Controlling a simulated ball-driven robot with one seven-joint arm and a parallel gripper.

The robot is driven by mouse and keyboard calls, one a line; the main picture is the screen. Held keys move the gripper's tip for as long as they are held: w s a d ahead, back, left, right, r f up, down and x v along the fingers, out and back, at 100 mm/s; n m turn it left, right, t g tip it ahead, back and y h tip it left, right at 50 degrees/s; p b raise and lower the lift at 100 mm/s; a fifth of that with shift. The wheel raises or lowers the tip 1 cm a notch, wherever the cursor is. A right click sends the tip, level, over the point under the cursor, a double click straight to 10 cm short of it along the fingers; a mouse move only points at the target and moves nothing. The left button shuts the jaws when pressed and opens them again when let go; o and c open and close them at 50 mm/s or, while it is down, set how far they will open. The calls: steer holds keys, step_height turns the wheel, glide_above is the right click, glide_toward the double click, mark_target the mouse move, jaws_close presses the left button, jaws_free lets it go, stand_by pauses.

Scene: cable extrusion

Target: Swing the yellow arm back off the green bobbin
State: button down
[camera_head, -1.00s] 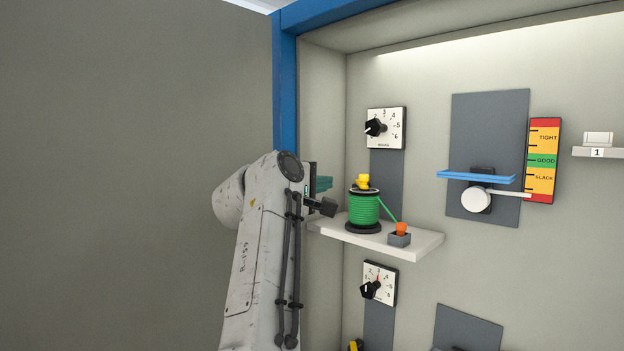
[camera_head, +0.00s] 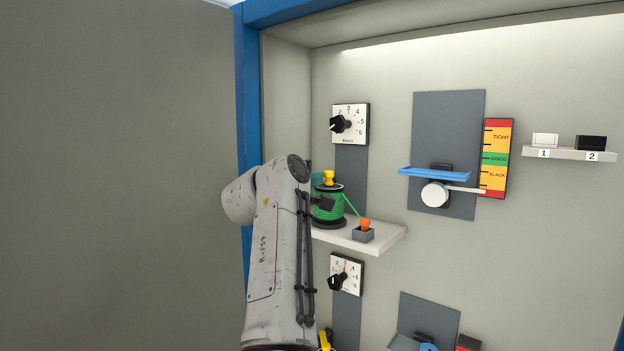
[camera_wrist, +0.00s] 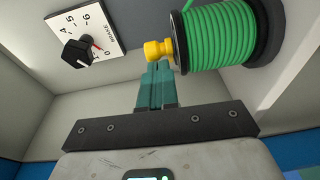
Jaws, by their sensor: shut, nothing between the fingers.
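The green bobbin (camera_head: 331,213) stands on a white shelf (camera_head: 385,241), with green cable running right to an orange-topped grey block (camera_head: 363,231). The yellow arm (camera_head: 328,177) sits on top of the bobbin. In the wrist view the yellow arm (camera_wrist: 158,48) is at the end of the green bobbin (camera_wrist: 220,35). My gripper (camera_wrist: 154,66) is shut and empty, its teal fingertips close beside the yellow arm. I cannot tell whether they touch it. In the head view my own arm partly covers the gripper and the bobbin.
A brake dial (camera_head: 349,124) is on the wall above the shelf and a second dial (camera_head: 346,275) below it. A blue bar (camera_head: 435,174) and a tension gauge (camera_head: 496,158) are to the right. The cabinet's blue post (camera_head: 248,130) is left of the shelf.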

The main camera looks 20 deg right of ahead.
mark_target(332, 189)
steer(key=shift+s+d, duration=0.1)
steer(key=shift+s+d+b, duration=0.1)
steer(key=shift+d+b, duration=0.1)
steer(key=shift+b, duration=0.2)
steer(key=shift+d, duration=0.2)
steer(key=shift+s+d+f+b, duration=0.1)
steer(key=shift+s+d+b, duration=0.15)
steer(key=shift+b, duration=0.4)
steer(key=shift+s+d+b, duration=0.25)
steer(key=shift+d+b, duration=0.8)
steer(key=shift+d, duration=0.05)
steer(key=d+b, duration=0.2)
steer(key=d, duration=0.3)
steer(key=shift+w, duration=0.2)
steer(key=shift+d+r, duration=0.15)
steer(key=shift+r, duration=0.1)
